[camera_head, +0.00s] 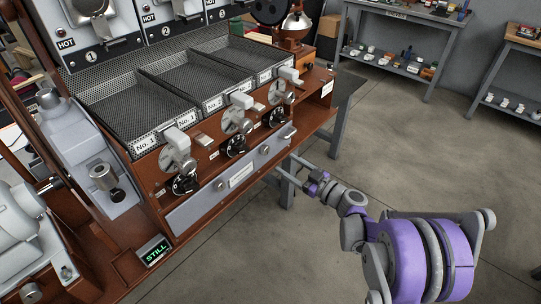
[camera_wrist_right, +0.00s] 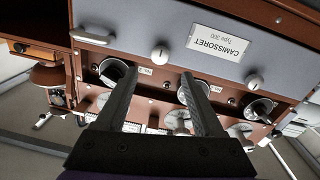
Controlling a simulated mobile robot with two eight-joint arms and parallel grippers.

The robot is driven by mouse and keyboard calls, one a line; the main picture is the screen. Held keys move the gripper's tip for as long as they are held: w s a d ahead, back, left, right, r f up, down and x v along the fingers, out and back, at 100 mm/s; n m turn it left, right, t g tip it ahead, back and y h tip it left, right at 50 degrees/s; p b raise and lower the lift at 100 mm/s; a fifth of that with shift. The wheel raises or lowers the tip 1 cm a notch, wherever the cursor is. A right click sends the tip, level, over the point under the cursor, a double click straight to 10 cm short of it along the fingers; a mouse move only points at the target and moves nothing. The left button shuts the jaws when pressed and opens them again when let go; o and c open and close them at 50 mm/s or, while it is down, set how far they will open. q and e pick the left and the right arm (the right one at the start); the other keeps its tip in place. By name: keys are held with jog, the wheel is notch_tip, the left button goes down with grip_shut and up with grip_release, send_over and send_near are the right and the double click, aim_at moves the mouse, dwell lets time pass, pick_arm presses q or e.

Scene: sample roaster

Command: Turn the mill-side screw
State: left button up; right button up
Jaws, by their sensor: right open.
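The grey drawer front (camera_head: 190,209) on the wooden roaster bench carries two round screws, one left of the name label (camera_head: 221,185) and one right of it (camera_head: 264,150). Which one is the mill-side screw, I cannot tell. In the right wrist view the screw nearer the drawer handle (camera_wrist_right: 159,53) shows just beyond the fingertips, and the other screw (camera_wrist_right: 254,82) is further right. My right gripper (camera_head: 286,168) is open and empty, in front of the drawer's right part. Its parted fingers also show in the wrist view (camera_wrist_right: 160,76). My left gripper is not in view.
A drawer handle (camera_head: 290,133) sits at the panel's right end. Several black dials (camera_head: 236,145) line the bench above the drawer, below mesh trays (camera_head: 190,82). A green "STILL" display (camera_head: 154,251) is at lower left. The floor (camera_head: 430,140) to the right is clear.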

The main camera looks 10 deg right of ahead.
aim_at(267, 152)
jog(key=x, duration=0.8)
jog(key=shift+w+b, duration=0.1)
jog(key=shift+b, duration=0.2)
grip_shut()
